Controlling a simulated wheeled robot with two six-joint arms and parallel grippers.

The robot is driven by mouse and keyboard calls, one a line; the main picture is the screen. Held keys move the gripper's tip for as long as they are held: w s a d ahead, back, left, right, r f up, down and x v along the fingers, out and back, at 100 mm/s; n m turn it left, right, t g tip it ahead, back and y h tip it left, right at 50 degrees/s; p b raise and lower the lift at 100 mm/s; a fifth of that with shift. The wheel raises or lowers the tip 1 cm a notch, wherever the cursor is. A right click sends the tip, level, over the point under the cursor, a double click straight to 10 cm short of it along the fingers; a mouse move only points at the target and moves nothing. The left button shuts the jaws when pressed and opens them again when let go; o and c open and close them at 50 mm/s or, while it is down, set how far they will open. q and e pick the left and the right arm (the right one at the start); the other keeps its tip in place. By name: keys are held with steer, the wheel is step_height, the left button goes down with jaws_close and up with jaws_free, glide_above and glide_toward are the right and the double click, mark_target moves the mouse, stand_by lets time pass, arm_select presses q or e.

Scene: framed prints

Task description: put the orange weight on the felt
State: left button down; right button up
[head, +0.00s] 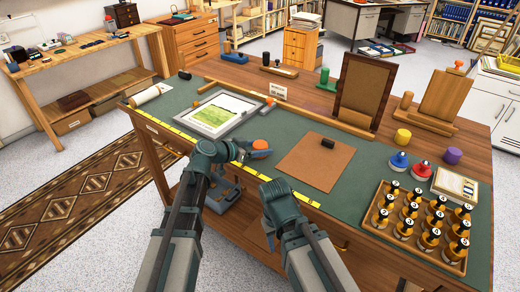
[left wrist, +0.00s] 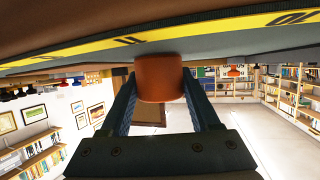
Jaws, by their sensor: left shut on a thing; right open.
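The orange weight (head: 261,144) is between the fingers of my left gripper (head: 256,151), above the near part of the green-topped bench (head: 180,110). In the left wrist view the orange weight (left wrist: 159,78) sits between both fingers, close to the yellow ruler strip. A flat brown square, apparently the felt (head: 310,168), lies to the right of my left gripper. A small dark cylinder (head: 327,143) is at its far edge. My right gripper (head: 277,187) is open and empty, low in front of the bench's near edge.
A framed green print (head: 222,113) lies left of the felt. A tray of dark-capped bottles (head: 377,222) stands at the right, with red-topped and blue items (head: 399,160) behind it. An upright frame (head: 363,90) stands behind the felt. Most of the felt is bare.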

arm_select(q)
steer(key=shift+f, duration=0.15)
steer(key=shift+c, duration=0.6)
jaws_free()
steer(key=shift+s+a+r, duration=0.1)
steer(key=shift+a+r, duration=0.05)
steer(key=shift+r, duration=0.2)
steer(key=p+v, duration=0.4)
steer(key=v, duration=0.7)
steer(key=shift+s+a+p, duration=0.2)
steer(key=shift+a+p, duration=0.05)
steer(key=shift+p, duration=0.15)
